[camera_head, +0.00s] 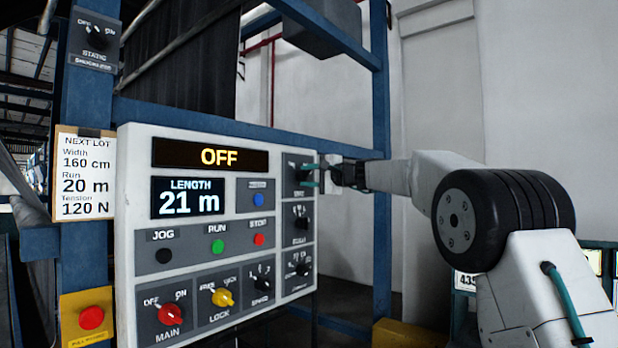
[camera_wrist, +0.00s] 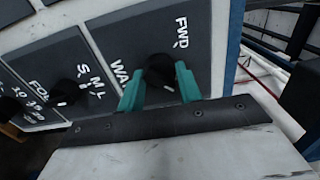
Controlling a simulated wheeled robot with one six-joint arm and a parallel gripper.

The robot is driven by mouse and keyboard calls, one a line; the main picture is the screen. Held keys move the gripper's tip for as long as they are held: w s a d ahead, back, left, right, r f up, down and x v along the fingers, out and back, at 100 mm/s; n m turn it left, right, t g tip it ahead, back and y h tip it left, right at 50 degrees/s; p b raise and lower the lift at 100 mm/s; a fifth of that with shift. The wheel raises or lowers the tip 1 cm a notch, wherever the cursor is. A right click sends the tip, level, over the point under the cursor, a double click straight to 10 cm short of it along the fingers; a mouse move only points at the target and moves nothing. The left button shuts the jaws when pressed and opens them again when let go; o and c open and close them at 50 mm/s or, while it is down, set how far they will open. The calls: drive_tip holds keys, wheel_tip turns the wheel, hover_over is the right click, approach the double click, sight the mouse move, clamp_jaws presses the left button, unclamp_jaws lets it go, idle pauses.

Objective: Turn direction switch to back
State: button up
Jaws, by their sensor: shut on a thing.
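The direction switch is a black knob (camera_wrist: 160,68) on a dark plate with a white "FWD" label; a second label beside it is partly hidden. My gripper (camera_wrist: 158,84) has its two teal fingers on either side of this knob and is shut on it. In the head view my gripper (camera_head: 314,177) reaches in from the right to the upper right plate of the white control panel (camera_head: 126,230), covering most of the knob there.
Below the gripped knob are two more black selector knobs (camera_head: 301,222) (camera_head: 302,268). The panel also has a red MAIN knob (camera_head: 170,313), a yellow LOCK knob (camera_head: 222,297) and several push buttons. Its display (camera_head: 212,156) reads OFF. A blue post (camera_head: 381,230) stands just behind my gripper.

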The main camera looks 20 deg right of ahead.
drive_tip(key=o, duration=1)
drive_tip(key=shift+v, duration=3.95)
